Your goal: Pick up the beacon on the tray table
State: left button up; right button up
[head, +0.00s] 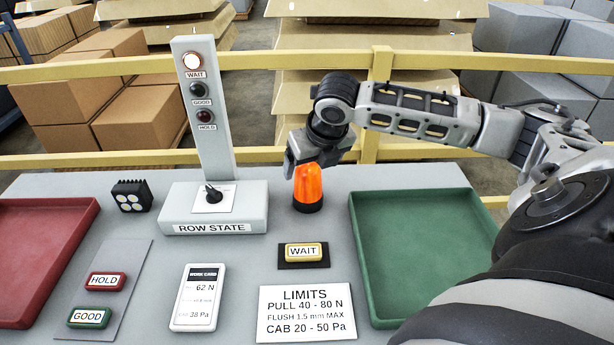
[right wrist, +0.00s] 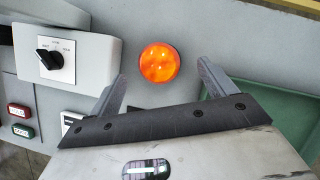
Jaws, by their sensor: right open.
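The beacon (head: 308,186) has an orange dome on a black base and stands upright on the grey tray table (head: 250,322), right of the row state box. In the right wrist view the beacon (right wrist: 159,62) shows from above, ahead of and between the two fingertips. My right gripper (head: 304,160) is open and empty, at the top of the beacon in the head view, partly covering it. Its fingers (right wrist: 163,80) show apart in the right wrist view. I cannot tell whether they touch the beacon. My left gripper is not in view.
The row state box (head: 250,212) with its lamp post (head: 212,150) stands left of the beacon. A green tray (head: 362,295) lies right, a red tray (head: 88,212) far left. A yellow WAIT block (head: 303,244) and a limits plate (head: 306,335) lie in front. A yellow rail (head: 270,153) runs behind.

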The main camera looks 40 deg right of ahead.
jog(key=shift+x, duration=3.55)
jog(key=shift+r, duration=0.1)
jog(key=c, duration=1.2)
